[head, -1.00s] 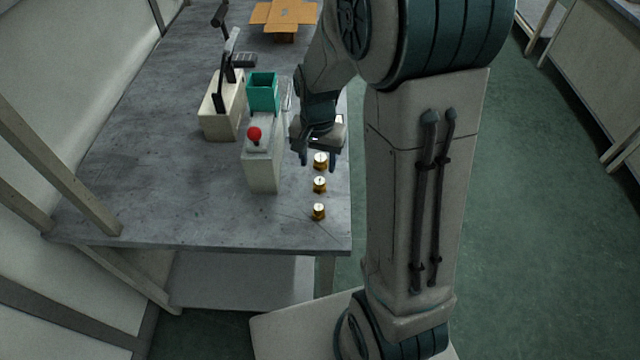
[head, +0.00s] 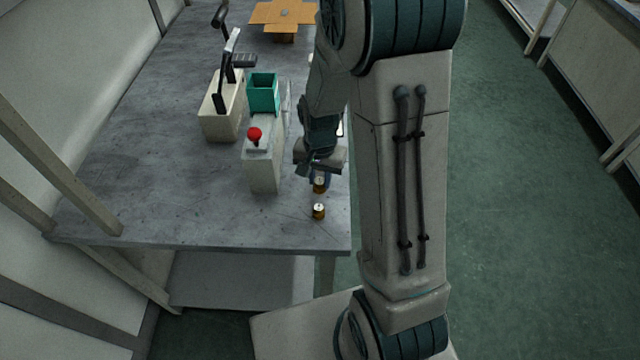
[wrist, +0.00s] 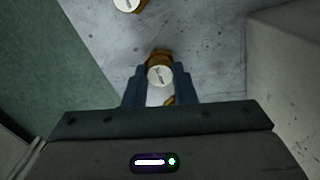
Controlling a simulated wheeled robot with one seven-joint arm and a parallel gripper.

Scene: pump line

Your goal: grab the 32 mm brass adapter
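Small brass adapters with pale, marked caps stand near the table's right edge. The marks are too small to read, so I cannot tell which is 32 mm. In the head view the middle adapter (head: 319,187) is partly covered by my gripper (head: 318,174); the near adapter (head: 318,211) stands clear. In the wrist view the two fingers of my gripper (wrist: 159,70) sit on either side of one adapter (wrist: 160,76), very close to it. Whether they touch it is unclear. Another adapter (wrist: 128,4) is cut off at the top. The far one is mostly hidden.
A pale block with a red knob (head: 254,133) stands left of the adapters. Behind it are a green bin (head: 263,92) and a lever press (head: 221,118). An open cardboard box (head: 284,15) is at the back. The table's left front is bare.

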